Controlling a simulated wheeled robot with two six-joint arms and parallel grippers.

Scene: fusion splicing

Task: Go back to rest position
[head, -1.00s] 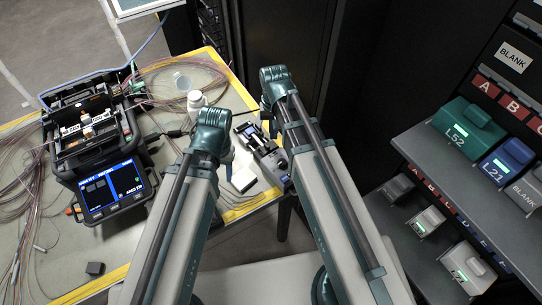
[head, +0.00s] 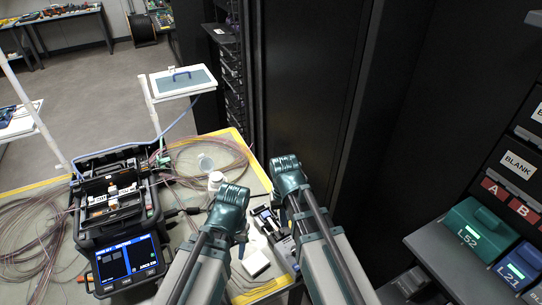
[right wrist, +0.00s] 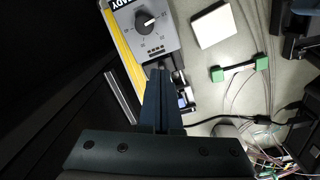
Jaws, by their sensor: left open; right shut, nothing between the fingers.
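My left gripper (head: 240,236) is at the end of the left arm, over the right part of the table, and is open. It is mostly hidden behind its own wrist in the head view. My right gripper (right wrist: 158,74) is shut and empty in the right wrist view. Its fingers point toward a grey dial box (right wrist: 146,26) marked READY, and I cannot tell the height between them. In the head view the right arm's wrist (head: 288,175) is beside the table's right edge, and its fingers are hidden.
The splicer (head: 118,205) with a lit screen stands at the table's left. A white bottle (head: 216,181), loose fibres, a white block (head: 255,262) and a small black device (head: 268,222) lie near my grippers. A dark cabinet stands behind; a shelf with a green L52 box (head: 476,232) is at right.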

